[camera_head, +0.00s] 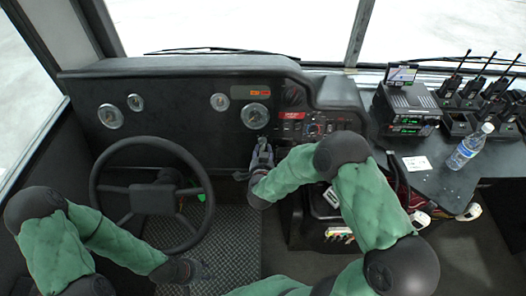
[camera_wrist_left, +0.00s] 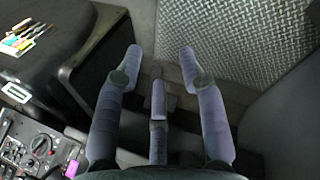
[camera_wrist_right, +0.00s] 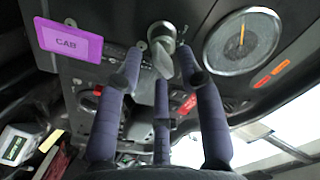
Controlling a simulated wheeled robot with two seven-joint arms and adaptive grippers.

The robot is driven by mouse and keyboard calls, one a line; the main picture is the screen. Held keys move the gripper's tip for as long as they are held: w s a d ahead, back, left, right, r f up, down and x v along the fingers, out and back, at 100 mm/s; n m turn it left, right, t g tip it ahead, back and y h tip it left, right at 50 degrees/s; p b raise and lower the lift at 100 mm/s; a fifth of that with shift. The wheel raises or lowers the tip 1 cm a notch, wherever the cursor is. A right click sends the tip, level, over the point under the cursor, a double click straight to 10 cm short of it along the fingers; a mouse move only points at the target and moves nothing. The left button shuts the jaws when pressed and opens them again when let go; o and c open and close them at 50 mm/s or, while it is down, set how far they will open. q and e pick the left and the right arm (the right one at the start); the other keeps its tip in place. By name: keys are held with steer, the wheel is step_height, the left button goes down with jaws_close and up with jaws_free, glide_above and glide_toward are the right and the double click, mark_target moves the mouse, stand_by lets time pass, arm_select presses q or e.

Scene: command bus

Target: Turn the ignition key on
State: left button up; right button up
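The ignition key (camera_wrist_right: 163,66) sits in a round metal ignition switch (camera_wrist_right: 161,33) on the black dashboard, seen in the right wrist view. My right gripper (camera_wrist_right: 162,55) is open, with its outer fingertips on either side of the key and gaps visible. In the head view, my right gripper (camera_head: 262,150) is at the dash below a round gauge and hides the key. My left gripper (camera_head: 194,270) is low, near the steering wheel's lower right. In the left wrist view it (camera_wrist_left: 160,58) is open and empty over the floor.
The steering wheel (camera_head: 150,195) is at the left. A round gauge (camera_wrist_right: 241,41) and a purple CAB tag (camera_wrist_right: 70,42) flank the switch. A console (camera_head: 440,175) at the right carries radios (camera_head: 407,108) and a water bottle (camera_head: 470,146).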

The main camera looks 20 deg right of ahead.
steer(key=v, duration=1)
steer(key=shift+s, duration=0.3)
steer(key=shift+a, duration=0.15)
steer(key=s+a+f+n+g+y, duration=0.2)
steer(key=a+f+n+g+y, duration=0.1)
steer(key=f, duration=0.4)
steer(key=s+a+f+n+g+y, duration=0.2)
steer(key=s+f+n+g+y, duration=0.1)
steer(key=f, duration=0.5)
steer(key=s+a+f+n+g+y, duration=0.1)
steer(key=s+a+f+g, duration=0.1)
steer(key=s, duration=0.4)
steer(key=s+a+f+n+g+y+p, duration=0.1)
steer(key=s+a+f+n+g+y, duration=0.1)
steer(key=s+f+g, duration=0.2)
steer(key=s+f, duration=0.1)
steer(key=s, duration=0.2)
steer(key=shift+s+a+f+g+y, duration=0.15)
steer(key=shift+a+f+g+y, duration=0.05)
steer(key=shift+f+g+y, duration=0.1)
steer(key=shift+r, duration=0.15)
